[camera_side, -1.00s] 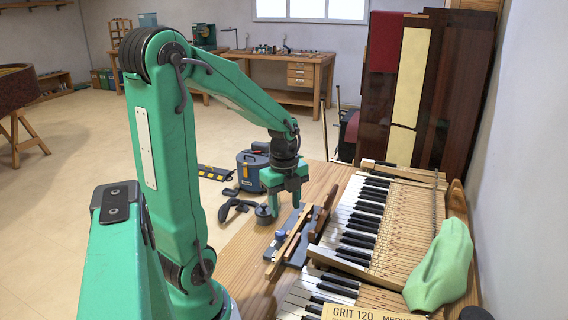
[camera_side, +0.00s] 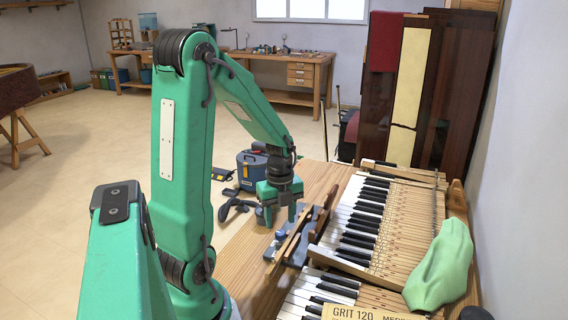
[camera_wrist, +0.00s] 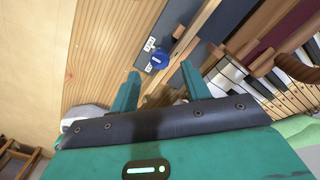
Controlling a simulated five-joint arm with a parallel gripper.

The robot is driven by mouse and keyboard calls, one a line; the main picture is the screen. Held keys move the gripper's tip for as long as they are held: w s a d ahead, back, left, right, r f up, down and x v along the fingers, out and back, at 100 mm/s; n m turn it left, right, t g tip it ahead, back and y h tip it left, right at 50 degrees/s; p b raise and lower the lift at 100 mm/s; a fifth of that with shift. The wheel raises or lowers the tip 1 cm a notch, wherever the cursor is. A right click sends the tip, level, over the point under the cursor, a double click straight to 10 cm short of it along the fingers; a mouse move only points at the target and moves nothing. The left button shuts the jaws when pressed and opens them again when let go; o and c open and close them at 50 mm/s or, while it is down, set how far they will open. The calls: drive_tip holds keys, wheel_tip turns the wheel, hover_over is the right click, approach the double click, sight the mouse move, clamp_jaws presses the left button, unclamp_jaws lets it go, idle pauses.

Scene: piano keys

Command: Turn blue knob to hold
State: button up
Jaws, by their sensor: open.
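The blue knob (camera_wrist: 160,60) sits on a grey-blue plate (camera_wrist: 190,37) in the wrist view, with two small white labels (camera_wrist: 149,44) beside it on the left. Its pointing direction is too small to make out. In the side view the knob (camera_side: 281,234) is a small blue spot on the plate just below my gripper. My gripper (camera_side: 280,217) points down above the plate. In the wrist view my gripper (camera_wrist: 160,70) has its two fingers spread, with nothing between them. The knob shows just beyond the fingertips, roughly centred between them.
Wooden strips (camera_side: 288,240) lie on the plate close beside the knob. A dark handled tool (camera_side: 233,207) lies left of my gripper. Bare wooden bench (camera_side: 240,250) shows at front left.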

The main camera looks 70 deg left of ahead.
sight(280, 232)
drive_tip(key=shift+f, duration=2.1)
drive_tip(key=c, duration=1)
